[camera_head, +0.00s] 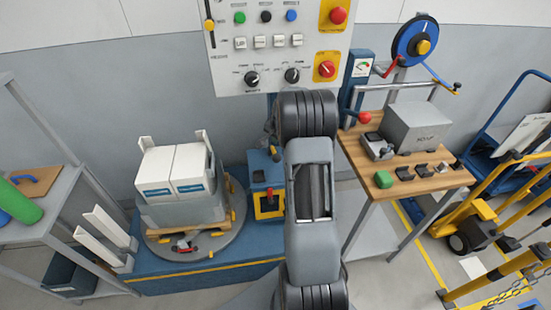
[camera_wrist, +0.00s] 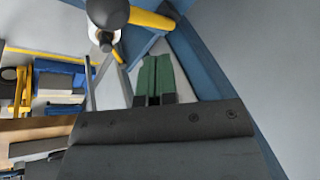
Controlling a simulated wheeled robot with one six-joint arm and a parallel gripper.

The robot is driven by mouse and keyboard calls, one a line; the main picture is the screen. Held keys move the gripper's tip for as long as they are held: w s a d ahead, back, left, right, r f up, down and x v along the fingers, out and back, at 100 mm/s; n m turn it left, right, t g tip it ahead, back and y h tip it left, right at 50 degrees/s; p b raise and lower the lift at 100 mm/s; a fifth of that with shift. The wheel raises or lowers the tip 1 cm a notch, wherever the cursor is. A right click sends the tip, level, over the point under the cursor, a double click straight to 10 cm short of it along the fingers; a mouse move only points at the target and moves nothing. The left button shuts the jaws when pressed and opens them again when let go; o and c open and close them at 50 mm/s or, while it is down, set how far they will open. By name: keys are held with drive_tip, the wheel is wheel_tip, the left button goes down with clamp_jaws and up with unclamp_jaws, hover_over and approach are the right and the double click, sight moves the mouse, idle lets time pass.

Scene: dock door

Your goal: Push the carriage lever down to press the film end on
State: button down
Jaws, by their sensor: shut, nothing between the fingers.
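My gripper (camera_wrist: 155,78) shows in the wrist view as two green fingers side by side, shut with nothing between them. Ahead of the fingertips, at the top of the wrist view, is a round black knob (camera_wrist: 107,12) on a grey stem, beside a yellow bar (camera_wrist: 152,20). It looks like the carriage lever, though I cannot be sure. The fingertips appear apart from it. A blue upright (camera_wrist: 190,62) stands behind and to the right. In the head view my arm hides the gripper and the area behind it. I cannot make out the film end.
A blue control box (camera_head: 260,165) stands close left of my arm. A switch panel (camera_head: 277,70) hangs above. A wooden bench (camera_head: 452,180) and yellow barriers (camera_head: 485,290) are at right.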

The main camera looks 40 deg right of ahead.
sight(278, 155)
drive_tip(key=shift+s+a+f+b, duration=0.1)
drive_tip(key=shift+s+f+b, duration=0.1)
drive_tip(key=shift+f+b, duration=0.3)
drive_tip(key=shift+s+a+f+b, duration=0.1)
drive_tip(key=shift+s+f+b, duration=0.1)
drive_tip(key=shift+f, duration=0.45)
idle(1.4)
drive_tip(key=shift+s+f+b, duration=0.2)
drive_tip(key=shift+f+b, duration=0.15)
drive_tip(key=shift+b, duration=0.1)
